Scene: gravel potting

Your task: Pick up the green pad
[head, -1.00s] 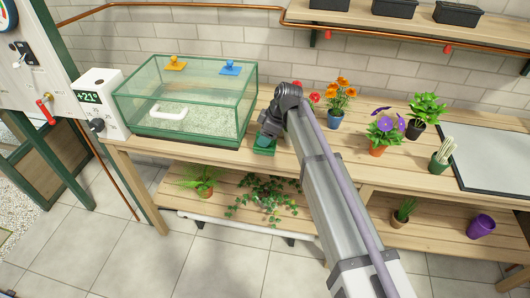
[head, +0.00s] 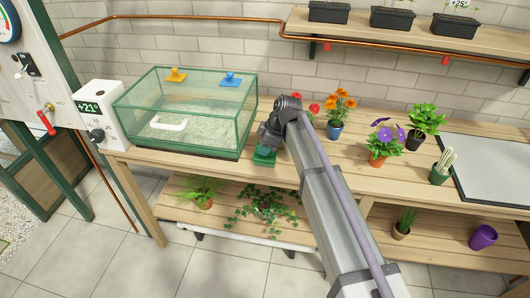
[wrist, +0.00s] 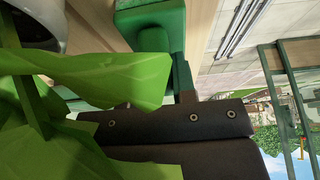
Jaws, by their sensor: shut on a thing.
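The green pad (head: 264,157) is at the front of the wooden bench, just right of the glass tank, with a small block or grip on top. My gripper (head: 266,146) is right above it and shut on its upper part. In the wrist view the pad's green body (wrist: 150,20) shows at the top centre, close to the dark gripper parts at the bottom. Large green leaves cover the left of that view and hide part of the jaws. I cannot tell if the pad is clear of the bench.
The glass tank (head: 135,110) with gravel, a white handled thing (head: 168,123) in it and orange (head: 174,75) and blue (head: 230,78) knobbed pieces on its rim stands left. Potted flowers (head: 335,125) stand behind my arm. A trailing plant (head: 262,203) is on the shelf below.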

